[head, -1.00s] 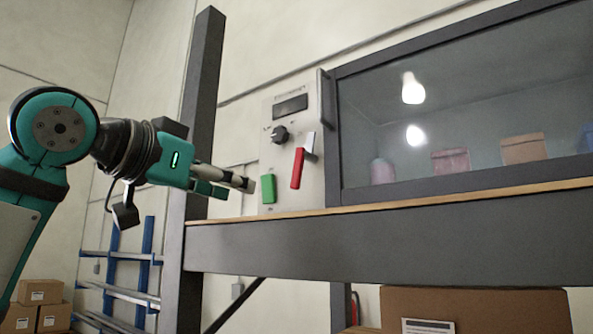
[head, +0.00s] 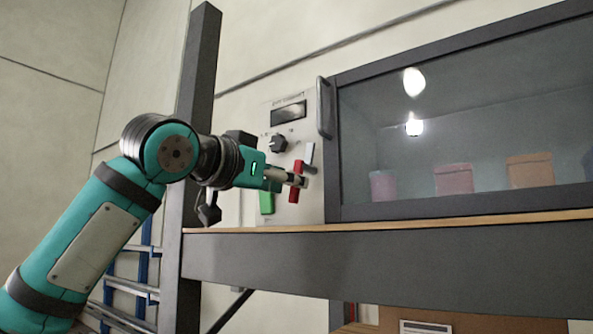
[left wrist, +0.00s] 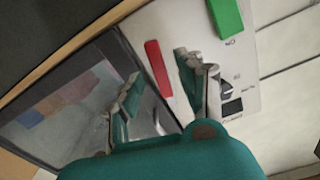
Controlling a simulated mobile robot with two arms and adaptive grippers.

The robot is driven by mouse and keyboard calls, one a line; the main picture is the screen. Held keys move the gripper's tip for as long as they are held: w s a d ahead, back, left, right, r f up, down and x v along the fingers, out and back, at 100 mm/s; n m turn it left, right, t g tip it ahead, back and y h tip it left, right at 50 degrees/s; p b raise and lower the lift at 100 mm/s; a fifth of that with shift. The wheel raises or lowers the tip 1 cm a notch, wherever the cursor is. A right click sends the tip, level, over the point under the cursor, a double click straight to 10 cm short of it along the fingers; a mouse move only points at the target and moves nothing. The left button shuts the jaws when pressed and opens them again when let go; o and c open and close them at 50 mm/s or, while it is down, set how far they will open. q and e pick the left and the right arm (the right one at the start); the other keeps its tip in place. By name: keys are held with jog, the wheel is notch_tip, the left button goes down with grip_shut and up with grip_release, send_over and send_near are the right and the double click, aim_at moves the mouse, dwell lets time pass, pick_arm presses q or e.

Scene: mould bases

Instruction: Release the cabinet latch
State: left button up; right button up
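The cabinet's light control panel (head: 311,200) carries a red latch lever (head: 299,165), a bar tilted slightly from upright with a pale metal piece (head: 309,152) at its upper end. My left gripper (head: 298,181) is in front of the lever and hides its middle. In the left wrist view the red lever (left wrist: 158,68) shows ahead of my left gripper (left wrist: 162,90), between its two widely spread fingers. The gripper is open and empty. I cannot tell whether a finger touches the lever. My right gripper is out of view.
The panel also has a green block (head: 267,203), a black knob (head: 278,143) and a dark display (head: 289,113). A glass door (head: 465,125) with a grey handle (head: 324,108) is to the right.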

pick_arm(q)
jog(key=shift+p+x, duration=0.5)
jog(key=shift+x, duration=1.25)
grip_shut()
